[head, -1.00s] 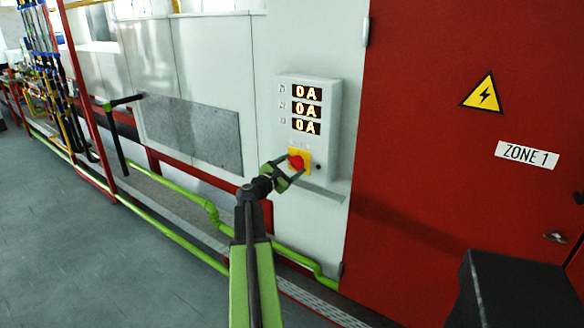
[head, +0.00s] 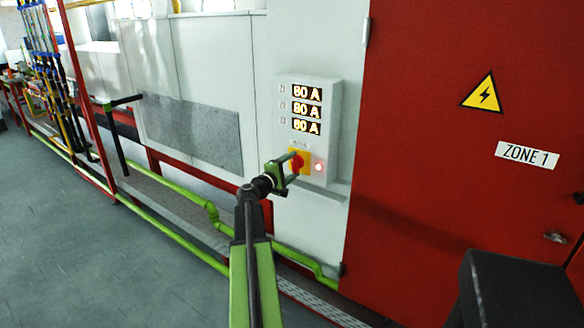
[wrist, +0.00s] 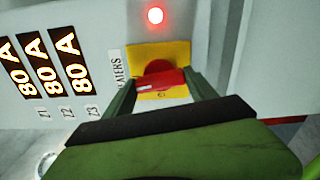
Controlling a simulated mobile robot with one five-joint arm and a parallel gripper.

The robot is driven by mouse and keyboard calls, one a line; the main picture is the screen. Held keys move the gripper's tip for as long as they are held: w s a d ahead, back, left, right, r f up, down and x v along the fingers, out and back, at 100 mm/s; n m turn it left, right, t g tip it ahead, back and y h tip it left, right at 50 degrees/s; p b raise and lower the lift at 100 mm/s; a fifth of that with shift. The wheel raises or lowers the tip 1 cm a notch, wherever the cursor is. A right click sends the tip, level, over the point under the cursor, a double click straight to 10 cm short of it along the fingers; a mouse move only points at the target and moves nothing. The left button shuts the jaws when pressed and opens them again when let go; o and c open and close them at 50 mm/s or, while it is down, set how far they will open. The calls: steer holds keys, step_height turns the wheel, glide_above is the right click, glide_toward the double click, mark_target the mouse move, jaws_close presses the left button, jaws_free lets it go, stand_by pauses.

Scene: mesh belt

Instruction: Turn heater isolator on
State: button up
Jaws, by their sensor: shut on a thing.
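The heater isolator is a red rotary knob (head: 297,163) on a yellow square plate (head: 305,158), low on a white wall box (head: 334,115). In the wrist view the red knob (wrist: 160,80) sits between my two fingers, on the yellow plate (wrist: 178,55) beside a label reading HEATERS, partly hidden. My gripper (head: 292,168) is shut on the knob; it also shows in the wrist view (wrist: 158,88). Three displays (head: 306,108) read about 80 A. A small lamp (head: 318,167) beside the knob glows red, also bright in the wrist view (wrist: 155,15).
A red door (head: 450,150) with a yellow warning triangle (head: 482,92) and a ZONE 1 sign (head: 527,155) is to the right. Green pipes (head: 210,215) run low along the wall. Open grey floor (head: 80,240) lies to the left.

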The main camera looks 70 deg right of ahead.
steer(key=shift+m, duration=0.8)
steer(key=o, duration=1.4)
steer(key=shift+c, duration=0.2)
steer(key=shift+a, duration=0.1)
steer(key=v, duration=1.7)
steer(key=shift+w+a, duration=0.1)
